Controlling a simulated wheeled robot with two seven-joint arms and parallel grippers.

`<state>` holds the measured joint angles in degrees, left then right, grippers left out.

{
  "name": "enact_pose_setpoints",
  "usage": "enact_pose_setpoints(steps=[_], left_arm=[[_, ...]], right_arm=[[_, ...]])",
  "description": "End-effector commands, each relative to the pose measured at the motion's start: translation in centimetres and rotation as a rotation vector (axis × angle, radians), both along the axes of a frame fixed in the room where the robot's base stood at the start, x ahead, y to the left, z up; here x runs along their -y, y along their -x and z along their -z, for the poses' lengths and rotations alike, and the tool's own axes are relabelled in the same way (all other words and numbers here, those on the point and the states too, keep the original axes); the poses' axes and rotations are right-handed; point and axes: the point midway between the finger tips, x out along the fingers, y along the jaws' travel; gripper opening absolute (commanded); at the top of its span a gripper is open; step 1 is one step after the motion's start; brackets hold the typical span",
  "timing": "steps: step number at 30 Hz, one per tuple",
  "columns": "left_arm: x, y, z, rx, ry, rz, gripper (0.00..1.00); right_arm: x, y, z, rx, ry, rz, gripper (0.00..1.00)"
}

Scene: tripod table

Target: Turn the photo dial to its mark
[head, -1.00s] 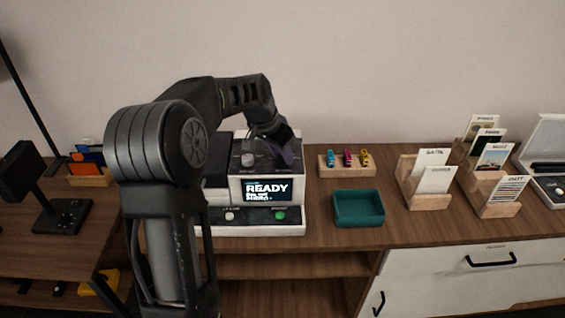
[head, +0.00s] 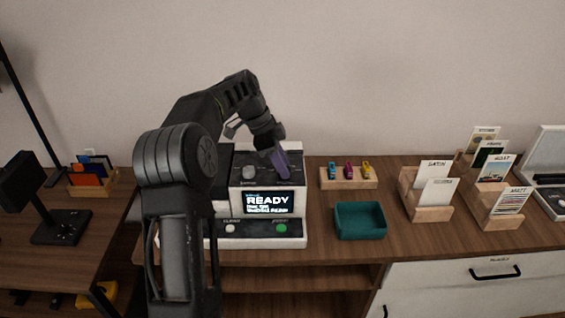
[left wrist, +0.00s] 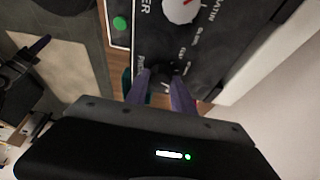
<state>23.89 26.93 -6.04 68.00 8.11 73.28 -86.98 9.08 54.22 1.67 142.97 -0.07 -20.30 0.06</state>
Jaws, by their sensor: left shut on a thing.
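The printer (head: 222,225) stands on the wooden counter with its screen (head: 268,202) reading READY. A pale dial (head: 248,172) sits on the left of its dark top panel; in the left wrist view this dial (left wrist: 180,9) is white with a red pointer and printed labels around it. My left gripper (head: 284,172) reaches down at the right of the panel, its purple fingers around the dark photo dial (left wrist: 163,73), which the fingers mostly hide. The gripper is shut on it. The dial's mark cannot be made out.
A teal tray (head: 360,221) and a wooden block (head: 348,183) with three small coloured items stand right of the printer. Card holders (head: 425,205) stand further right. A green button (head: 281,228) is on the printer's front ledge. Bare counter lies around the tray.

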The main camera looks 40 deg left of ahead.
Motion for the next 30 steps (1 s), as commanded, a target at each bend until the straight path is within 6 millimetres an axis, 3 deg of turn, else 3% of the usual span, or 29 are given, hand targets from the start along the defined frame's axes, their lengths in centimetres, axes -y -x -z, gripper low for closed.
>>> enact_pose_setpoints(steps=[18, 19, 26, 30], left_arm=[[-0.11, -0.03, 0.0, 0.001, -0.003, 0.063, 0.0], [-0.11, -0.03, 0.0, 0.001, -0.003, 0.063, 0.3], [-0.07, -0.03, 0.01, 0.0, -0.002, 0.062, 0.49], [-0.06, -0.03, 0.01, 0.0, -0.002, 0.062, 0.51]], right_arm=[[0.0, 0.01, -0.36, 0.0, 0.0, 0.0, 0.29], [0.0, 0.01, -0.36, 0.0, 0.0, 0.0, 0.29], [0.0, 0.01, -0.36, 0.0, 0.0, 0.0, 0.29], [0.0, 0.01, -0.36, 0.0, 0.0, 0.0, 0.29]])
